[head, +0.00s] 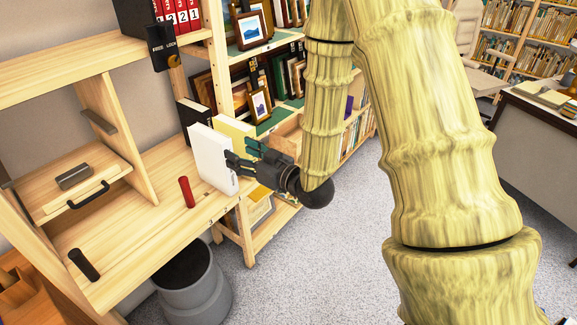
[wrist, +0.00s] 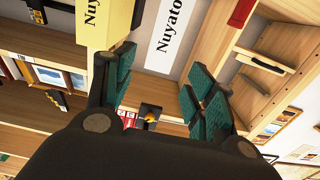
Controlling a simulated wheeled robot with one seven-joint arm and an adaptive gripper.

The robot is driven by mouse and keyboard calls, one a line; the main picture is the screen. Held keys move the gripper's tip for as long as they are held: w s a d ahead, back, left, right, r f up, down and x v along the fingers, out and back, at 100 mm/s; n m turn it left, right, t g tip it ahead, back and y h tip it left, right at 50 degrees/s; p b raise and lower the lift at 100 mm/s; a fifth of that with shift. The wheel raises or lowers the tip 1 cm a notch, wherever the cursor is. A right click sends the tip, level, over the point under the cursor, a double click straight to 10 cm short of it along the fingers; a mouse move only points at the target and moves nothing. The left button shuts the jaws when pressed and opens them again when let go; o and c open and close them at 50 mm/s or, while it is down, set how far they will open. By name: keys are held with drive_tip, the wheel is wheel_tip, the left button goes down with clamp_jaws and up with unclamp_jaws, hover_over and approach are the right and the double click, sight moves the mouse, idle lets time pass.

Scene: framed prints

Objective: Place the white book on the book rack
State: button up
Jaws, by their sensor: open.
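The white book (head: 212,158) stands upright near the right edge of the wooden desk. Its spine, printed "Nuyato", shows in the wrist view (wrist: 165,35). My gripper (head: 238,163) is at the book's right side in the head view, its fingers overlapping the book's edge. In the wrist view my gripper (wrist: 161,62) has its fingers spread, with the white book beyond and between them; whether a finger touches it I cannot tell. A yellow book (head: 235,130) stands just behind the white one. No separate book rack can be made out; wooden shelving (head: 225,62) with books stands behind.
A black book (head: 192,120) stands behind the white book. A grey bin (head: 196,292) is below the desk edge. Carpet lies clear at right.

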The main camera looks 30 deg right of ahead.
drive_tip(key=s+a+f+m+g+h, duration=0.15)
drive_tip(key=s+f+g, duration=0.3)
drive_tip(key=f, duration=0.85)
drive_tip(key=s+f+m+g+h, duration=0.1)
drive_tip(key=s+f+g+h, duration=0.15)
drive_tip(key=s+f, duration=0.65)
drive_tip(key=s+a+f+m+g+h, duration=0.2)
drive_tip(key=s+f+g, duration=0.7)
drive_tip(key=s+f, duration=1.1)
drive_tip(key=s, duration=0.3)
drive_tip(key=shift+s+a+g, duration=0.3)
drive_tip(key=shift+g, duration=0.1)
